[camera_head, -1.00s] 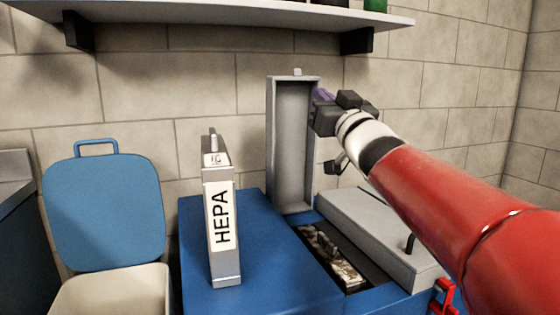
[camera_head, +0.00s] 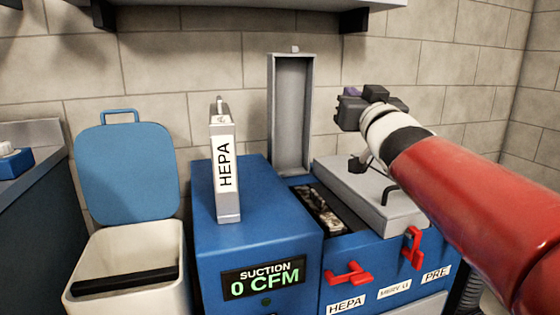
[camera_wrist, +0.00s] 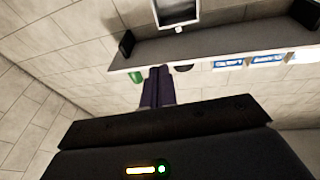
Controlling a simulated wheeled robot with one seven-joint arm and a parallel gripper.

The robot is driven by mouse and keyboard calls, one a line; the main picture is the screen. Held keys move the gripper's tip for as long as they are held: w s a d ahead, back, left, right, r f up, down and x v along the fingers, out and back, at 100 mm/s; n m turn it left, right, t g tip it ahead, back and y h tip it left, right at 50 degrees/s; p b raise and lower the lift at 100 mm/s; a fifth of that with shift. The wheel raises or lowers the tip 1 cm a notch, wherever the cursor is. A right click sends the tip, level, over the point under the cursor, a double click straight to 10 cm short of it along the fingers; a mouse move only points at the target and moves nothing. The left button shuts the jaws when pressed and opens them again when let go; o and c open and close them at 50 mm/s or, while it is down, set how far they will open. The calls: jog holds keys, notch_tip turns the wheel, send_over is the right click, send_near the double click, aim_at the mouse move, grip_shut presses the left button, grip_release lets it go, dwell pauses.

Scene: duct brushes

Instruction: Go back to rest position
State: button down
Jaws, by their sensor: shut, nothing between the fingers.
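My gripper (camera_head: 349,93) is raised above the right side of the blue suction machine (camera_head: 335,245), in front of the block wall. In the wrist view its purple-grey fingers (camera_wrist: 158,88) are together with nothing between them. A silver filter labelled HEPA (camera_head: 225,170) stands upright on the left part of the machine's top. A tall grey lid (camera_head: 292,115) stands open behind a slot with dark, dirty-looking contents (camera_head: 325,212). A grey lid (camera_head: 370,190) beside it lies closed.
A bin (camera_head: 130,250) with its blue lid (camera_head: 125,175) raised stands at left. Red latches (camera_head: 348,274) are on the machine's front. The display (camera_head: 263,278) reads SUCTION 0 CFM. A wall shelf (camera_head: 250,8) hangs above. A counter (camera_head: 40,190) is at far left.

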jog(key=s+d+f+m+g+h, duration=0.15)
jog(key=s+f+g, duration=0.35)
jog(key=f, duration=0.5)
jog(key=s+d+f+m+g+h, duration=0.1)
jog(key=s+d+f+g+h, duration=0.2)
jog(key=s+f, duration=0.55)
jog(key=s+a+f+n+g+y, duration=0.1)
jog(key=s+a+f+g, duration=0.2)
jog(key=s+f+g, duration=0.4)
jog(key=s+f, duration=0.8)
jog(key=f, duration=0.1)
jog(key=shift+f, duration=0.4)
jog(key=shift+w, duration=0.15)
